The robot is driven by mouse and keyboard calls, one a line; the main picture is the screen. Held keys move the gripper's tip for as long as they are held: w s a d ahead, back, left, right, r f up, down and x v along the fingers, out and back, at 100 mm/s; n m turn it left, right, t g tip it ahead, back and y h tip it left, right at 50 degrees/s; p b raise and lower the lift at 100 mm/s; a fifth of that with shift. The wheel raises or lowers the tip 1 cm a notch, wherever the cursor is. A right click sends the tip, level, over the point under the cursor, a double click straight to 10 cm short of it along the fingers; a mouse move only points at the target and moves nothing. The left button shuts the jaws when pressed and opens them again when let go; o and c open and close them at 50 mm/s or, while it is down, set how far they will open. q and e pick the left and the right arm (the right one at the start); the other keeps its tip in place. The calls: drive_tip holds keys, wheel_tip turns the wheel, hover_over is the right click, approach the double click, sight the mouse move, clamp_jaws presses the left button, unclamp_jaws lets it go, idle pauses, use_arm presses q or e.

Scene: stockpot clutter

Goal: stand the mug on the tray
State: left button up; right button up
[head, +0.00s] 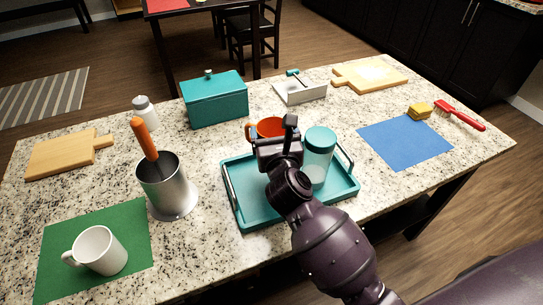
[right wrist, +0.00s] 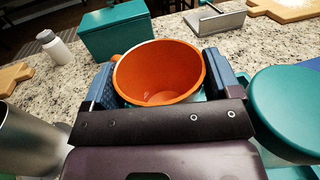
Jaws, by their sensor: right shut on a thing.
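A mug with an orange inside (head: 269,126) is held upright in my right gripper (head: 277,143), partly hidden behind it in the head view. In the right wrist view the mug (right wrist: 158,72) is between the two blue fingers, with its handle to the left. The teal tray (head: 248,217) has metal side handles and lies in the middle of the counter. The gripper is over the tray's far part; I cannot tell whether the mug touches it. A white mug (head: 100,250) stands on a green mat (head: 135,225) at the left. My left gripper is not in view.
A teal-lidded jar (head: 319,158) stands on the tray, close right of my right gripper. A metal holder (head: 164,185) with an orange-handled utensil stands left of the tray. Behind are a teal box (head: 215,103) and white bottle (head: 146,114). A blue mat (head: 404,142) lies clear at right.

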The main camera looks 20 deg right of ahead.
wheel_tip(320, 180, down, 6)
drive_tip(key=shift+f+b, duration=0.25)
drive_tip(key=shift+b, duration=0.95)
drive_tip(key=shift+f, duration=0.5)
drive_tip(key=shift+r, duration=0.2)
drive_tip(key=shift+f, duration=0.1)
drive_tip(key=shift+f, duration=0.15)
drive_tip(key=o, duration=0.9)
